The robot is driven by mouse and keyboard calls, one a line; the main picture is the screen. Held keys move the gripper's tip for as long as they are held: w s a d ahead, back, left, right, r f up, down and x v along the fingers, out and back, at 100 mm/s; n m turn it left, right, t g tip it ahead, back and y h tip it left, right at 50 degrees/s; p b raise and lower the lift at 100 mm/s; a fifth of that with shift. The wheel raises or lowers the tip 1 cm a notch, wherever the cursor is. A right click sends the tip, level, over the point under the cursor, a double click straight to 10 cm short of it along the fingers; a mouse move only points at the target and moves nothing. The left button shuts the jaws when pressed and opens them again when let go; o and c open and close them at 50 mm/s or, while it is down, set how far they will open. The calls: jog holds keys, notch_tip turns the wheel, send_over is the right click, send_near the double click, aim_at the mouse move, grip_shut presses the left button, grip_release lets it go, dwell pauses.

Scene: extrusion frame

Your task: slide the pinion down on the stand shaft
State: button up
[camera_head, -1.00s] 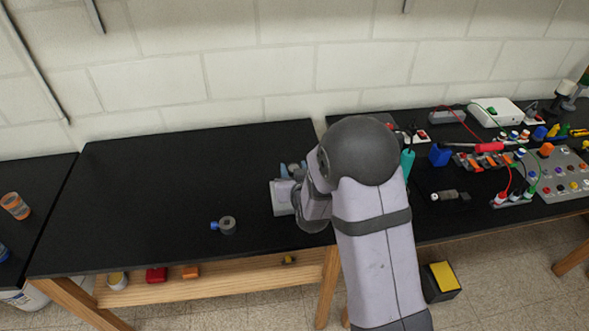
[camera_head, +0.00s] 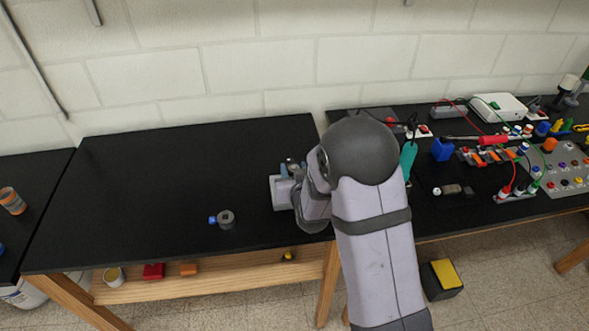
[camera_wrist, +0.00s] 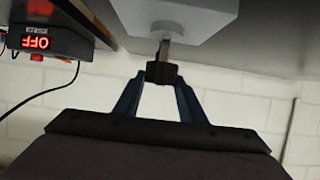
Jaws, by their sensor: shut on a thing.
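In the wrist view my gripper (camera_wrist: 160,84) has its two blue fingers closed in on a small dark pinion (camera_wrist: 161,70). A thin metal stand shaft (camera_wrist: 164,50) runs between the pinion and a pale block (camera_wrist: 178,14), which looks like the stand's body. The pinion is in line with the shaft and meets its end in this view. I cannot tell how far the shaft goes into it. In the head view my gripper (camera_head: 291,168) is beside a light grey block (camera_head: 281,192) at the table's right side; my arm hides much there, and the pinion cannot be made out.
A grey round part with a blue knob (camera_head: 225,219) lies left on the black table (camera_head: 150,190). The middle of this table is clear. The right bench holds wires, a white box (camera_head: 498,107) and a control panel (camera_head: 566,172). A red "OFF" display (camera_wrist: 36,42) shows in the wrist view.

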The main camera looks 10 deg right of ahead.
jog(key=shift+f+b, duration=1.7)
jog(key=shift+f, duration=0.25)
jog(key=o, duration=1.1)
jog(key=shift+o, duration=0.2)
jog(key=shift+s, duration=0.15)
jog(key=b+v, duration=0.2)
jog(key=v, duration=0.5)
